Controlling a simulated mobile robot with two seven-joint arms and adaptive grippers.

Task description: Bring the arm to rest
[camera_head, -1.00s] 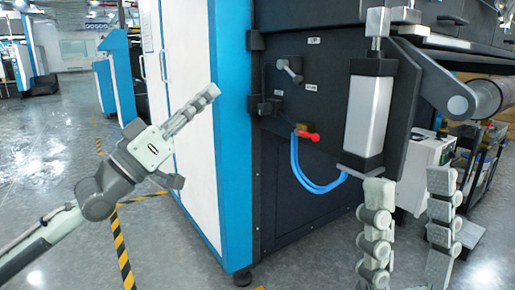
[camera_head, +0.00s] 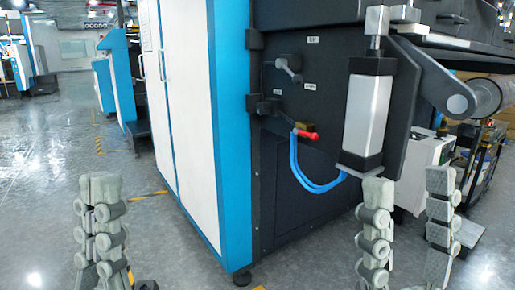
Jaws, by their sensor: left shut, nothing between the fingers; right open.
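My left gripper (camera_head: 101,187) stands upright at the lower left of the head view. Its fingers are together with nothing between them, and it is over the floor, apart from the machine. My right gripper (camera_head: 408,184) is at the lower right, fingers pointing up and spread wide apart. It is open and empty, in front of the lower right part of the machine in the picture. Both arms behind the grippers are mostly below the frame.
A machine with a white and blue cabinet (camera_head: 190,110) and dark side panel (camera_head: 290,190) fills the middle. The panel carries a pneumatic cylinder (camera_head: 367,115), blue hose (camera_head: 315,186) and red-handled valve (camera_head: 308,135). Grey floor (camera_head: 50,160) is clear at left.

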